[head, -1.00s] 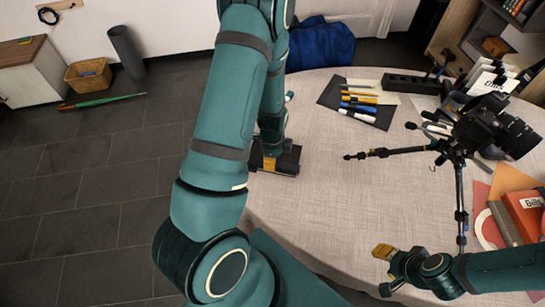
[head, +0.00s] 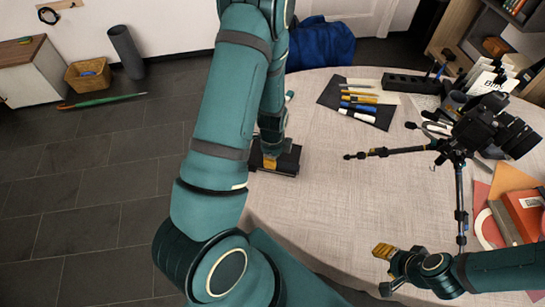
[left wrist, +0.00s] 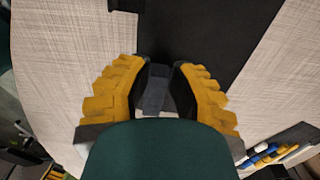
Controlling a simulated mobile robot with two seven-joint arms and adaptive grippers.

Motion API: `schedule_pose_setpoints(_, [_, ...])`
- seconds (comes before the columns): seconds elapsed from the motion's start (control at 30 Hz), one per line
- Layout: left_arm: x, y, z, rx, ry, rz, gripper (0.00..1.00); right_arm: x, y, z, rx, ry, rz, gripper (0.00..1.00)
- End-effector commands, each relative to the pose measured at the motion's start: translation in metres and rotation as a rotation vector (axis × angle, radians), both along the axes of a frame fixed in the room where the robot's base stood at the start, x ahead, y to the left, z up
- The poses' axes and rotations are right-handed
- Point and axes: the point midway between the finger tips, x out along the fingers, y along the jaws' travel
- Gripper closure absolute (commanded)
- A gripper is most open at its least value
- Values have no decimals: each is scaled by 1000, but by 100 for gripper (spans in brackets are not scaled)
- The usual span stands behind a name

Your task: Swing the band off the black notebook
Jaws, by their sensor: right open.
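The black notebook (head: 289,163) lies on the table near its left edge, partly hidden by my left arm. In the left wrist view the notebook (left wrist: 225,40) fills the upper middle as a dark surface. My left gripper (head: 270,163) is down at the notebook, and its yellow fingers (left wrist: 162,70) point at it. A dark grey strip (left wrist: 155,90), which looks like the band, shows between the fingers. I cannot tell whether the fingers press on it. My right gripper (head: 385,252) is open and empty near the table's front edge.
A camera on a tripod (head: 480,130) stands at the right, one leg reaching toward the middle. Pens lie on a dark mat (head: 335,92) at the back. A red box marked Bills (head: 527,212) is at the right. The middle of the tablecloth (head: 330,205) is clear.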

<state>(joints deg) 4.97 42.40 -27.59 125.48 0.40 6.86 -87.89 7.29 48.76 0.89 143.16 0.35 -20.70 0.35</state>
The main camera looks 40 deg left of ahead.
Motion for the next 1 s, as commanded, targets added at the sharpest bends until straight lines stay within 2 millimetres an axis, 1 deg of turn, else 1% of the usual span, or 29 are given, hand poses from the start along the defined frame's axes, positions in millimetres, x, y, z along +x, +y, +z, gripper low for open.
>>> schedule_pose_setpoints(0.47, [0,0,0,0,0,0,84,0,0,0,0,0,0,53])
schedule_pose_setpoints(0.8, [2,-3,12,0,0,0,85,0,0,10,0,0,0,53])
schedule_pose_setpoints(1.0, [2,-4,14,0,0,0,86,0,0,11,0,0,0,53])
